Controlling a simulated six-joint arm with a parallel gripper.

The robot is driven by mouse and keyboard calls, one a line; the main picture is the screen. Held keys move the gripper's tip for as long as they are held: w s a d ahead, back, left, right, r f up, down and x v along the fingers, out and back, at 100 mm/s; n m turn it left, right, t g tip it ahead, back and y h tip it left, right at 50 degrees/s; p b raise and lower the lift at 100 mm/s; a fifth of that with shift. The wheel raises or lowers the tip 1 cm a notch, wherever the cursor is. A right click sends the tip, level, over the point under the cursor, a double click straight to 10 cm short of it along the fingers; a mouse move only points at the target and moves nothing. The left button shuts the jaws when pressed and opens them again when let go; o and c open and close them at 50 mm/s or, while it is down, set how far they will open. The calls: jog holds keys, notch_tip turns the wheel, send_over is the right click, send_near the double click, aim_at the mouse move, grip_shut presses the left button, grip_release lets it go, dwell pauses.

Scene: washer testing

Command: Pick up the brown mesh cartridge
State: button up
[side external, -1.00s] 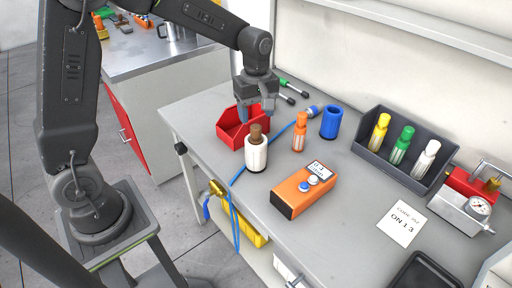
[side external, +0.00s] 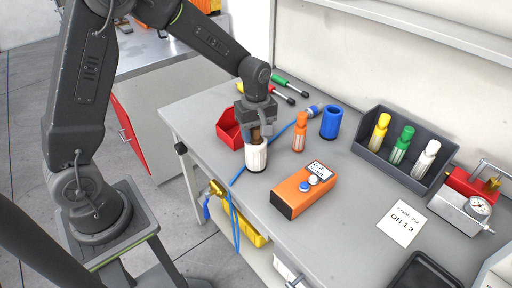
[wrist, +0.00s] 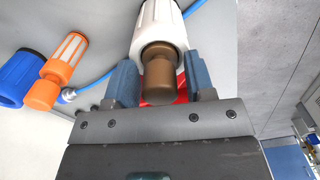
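The brown mesh cartridge (wrist: 160,78) stands in a white cylindrical holder (side external: 256,157), with only its brown top showing above the rim. In the side view its brown top (side external: 256,134) is partly hidden by my gripper (side external: 257,128). In the wrist view my gripper (wrist: 160,82) has its two blue-grey fingers apart, one on each side of the brown top. Small gaps seem to show between the fingers and the top. The mesh part is hidden inside the holder.
A red bin (side external: 229,128) stands close behind the holder. An orange cartridge (side external: 299,133), a blue cylinder (side external: 331,122) and an orange meter box (side external: 304,190) are to the right. A blue hose (side external: 273,140) runs beside the holder. A grey tray (side external: 366,148) holds three cartridges.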

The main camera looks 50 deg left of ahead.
grip_shut()
jog(key=shift+r, duration=0.1)
dwell(0.3)
